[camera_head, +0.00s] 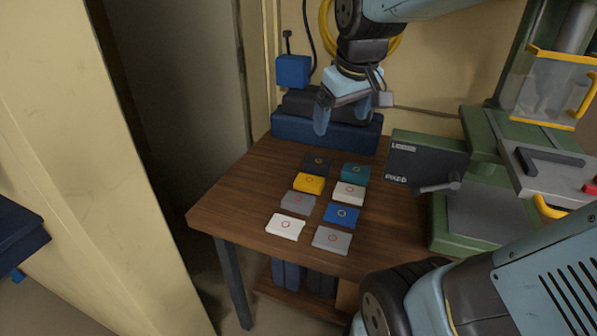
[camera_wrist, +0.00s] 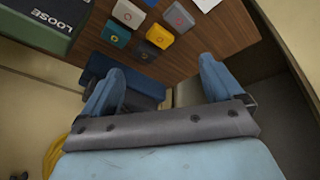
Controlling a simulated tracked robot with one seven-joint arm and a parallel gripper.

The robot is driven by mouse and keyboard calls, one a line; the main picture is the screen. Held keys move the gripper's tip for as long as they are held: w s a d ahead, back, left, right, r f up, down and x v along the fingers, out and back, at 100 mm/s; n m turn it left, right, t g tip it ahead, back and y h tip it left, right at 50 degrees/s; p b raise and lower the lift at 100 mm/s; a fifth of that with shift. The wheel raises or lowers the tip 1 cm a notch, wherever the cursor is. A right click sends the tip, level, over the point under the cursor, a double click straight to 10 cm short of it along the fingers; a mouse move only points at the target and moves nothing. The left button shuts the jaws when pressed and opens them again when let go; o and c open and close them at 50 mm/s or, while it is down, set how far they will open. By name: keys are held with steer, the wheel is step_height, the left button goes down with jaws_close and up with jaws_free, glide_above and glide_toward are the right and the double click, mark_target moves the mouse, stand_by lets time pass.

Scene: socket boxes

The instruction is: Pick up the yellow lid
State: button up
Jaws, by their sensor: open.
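The yellow lid (camera_head: 309,183) lies flat on the wooden table, in the left column of lids in the head view. It also shows in the wrist view (camera_wrist: 160,36), beyond my fingertips. My gripper (camera_head: 347,117) is above the back of the table, over the dark blue box, with its fingers apart and nothing between them. In the wrist view my gripper (camera_wrist: 159,80) shows both blue fingers spread wide. The yellow lid is in front of and below my gripper, well apart from it.
Around it lie a black lid (camera_head: 317,162), a teal lid (camera_head: 355,173), a cream lid (camera_head: 348,193), a grey lid (camera_head: 298,203) and a blue lid (camera_head: 341,215). A dark blue box (camera_head: 335,133) stands behind. A green machine (camera_head: 470,190) stands right. The table's left side (camera_head: 235,200) is bare.

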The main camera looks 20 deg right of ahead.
steer(key=w+f+n+g, duration=0.1)
steer(key=w+f+n, duration=0.15)
steer(key=w, duration=0.35)
steer(key=w+f+n+g, duration=0.1)
steer(key=w+f+n, duration=0.1)
steer(key=w+f, duration=0.25)
steer(key=n+g, duration=0.2)
steer(key=n, duration=0.2)
glide_above(308, 179)
step_height(308, 179, down, 11)
step_height(308, 179, down, 13)
steer(key=shift+s+f, duration=0.1)
steer(key=shift+c, duration=0.2)
steer(key=c, duration=1.1)
